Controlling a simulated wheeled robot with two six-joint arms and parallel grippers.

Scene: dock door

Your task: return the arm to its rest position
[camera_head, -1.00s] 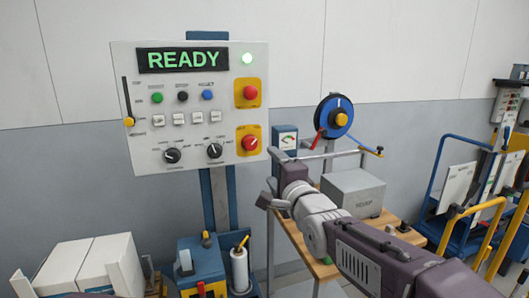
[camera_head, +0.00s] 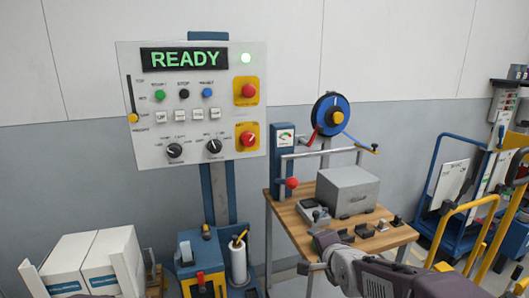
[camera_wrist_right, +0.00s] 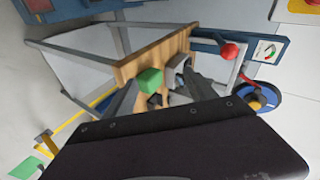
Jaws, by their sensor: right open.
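My right arm reaches in from the lower right in the head view, with my right gripper (camera_head: 306,268) low in front of the workbench (camera_head: 285,207). In the right wrist view the two dark fingers of the right gripper (camera_wrist_right: 161,80) are spread apart, with nothing held between them. A green block (camera_wrist_right: 150,80) at the bench edge shows beyond the fingers. My left gripper is not in view.
The bench carries a grey box (camera_head: 347,190), a blue reel (camera_head: 325,112) and a red-knobbed lever (camera_head: 291,183). White boxes (camera_head: 112,262) stand at lower left, a blue cart (camera_head: 436,205) and yellow rails at right.

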